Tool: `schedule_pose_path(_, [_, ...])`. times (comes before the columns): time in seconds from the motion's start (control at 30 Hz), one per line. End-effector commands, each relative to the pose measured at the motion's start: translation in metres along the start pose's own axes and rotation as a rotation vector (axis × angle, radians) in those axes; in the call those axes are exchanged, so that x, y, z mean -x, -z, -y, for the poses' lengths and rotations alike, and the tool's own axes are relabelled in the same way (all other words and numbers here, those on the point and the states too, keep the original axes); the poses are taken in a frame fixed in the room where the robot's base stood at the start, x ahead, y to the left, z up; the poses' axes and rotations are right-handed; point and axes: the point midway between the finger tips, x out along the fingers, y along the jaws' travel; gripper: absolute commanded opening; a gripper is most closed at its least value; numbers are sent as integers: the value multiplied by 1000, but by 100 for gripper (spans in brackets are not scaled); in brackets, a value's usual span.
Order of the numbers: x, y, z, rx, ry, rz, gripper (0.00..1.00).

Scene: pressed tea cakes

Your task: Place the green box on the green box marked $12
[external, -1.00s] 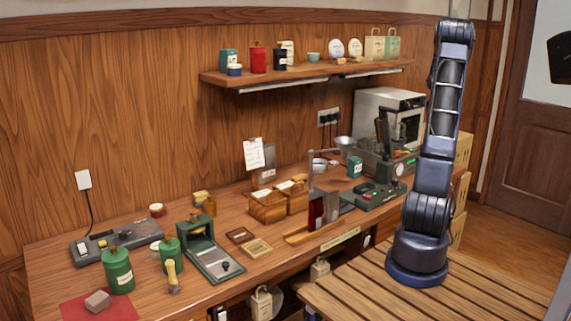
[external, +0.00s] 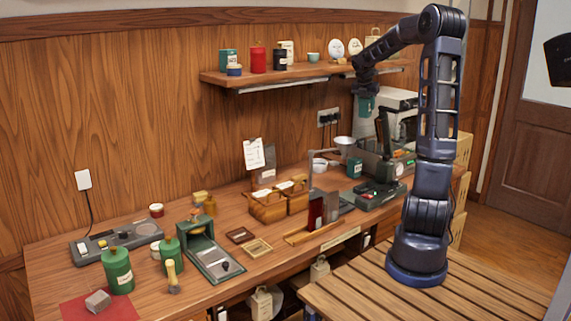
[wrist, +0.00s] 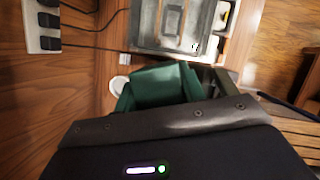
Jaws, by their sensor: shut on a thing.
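My gripper (external: 364,90) hangs below the raised arm, near the right end of the wall shelf and above the back right of the bench. It is shut on a green box (external: 366,104). A teal-green box (external: 355,167) with a pale label stands on the bench below, and another (external: 228,58) stands on the shelf's left end. I cannot read a $12 mark on either.
The shelf (external: 300,76) carries tins, cups and plates close to my gripper. A white machine (external: 398,103), a metal bowl on a stand (external: 345,143) and a green scale-like device (external: 382,195) crowd the bench's right.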

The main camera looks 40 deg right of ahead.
Motion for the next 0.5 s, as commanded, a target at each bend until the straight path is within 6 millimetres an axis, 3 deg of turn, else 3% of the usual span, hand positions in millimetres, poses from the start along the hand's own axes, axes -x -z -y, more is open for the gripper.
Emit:
schedule_pose_path(0.23, [14, 24, -22, 30, -5, 6, 16])
schedule_pose_path(0.5, [-30, 44, -22, 32, -4, 3, 16])
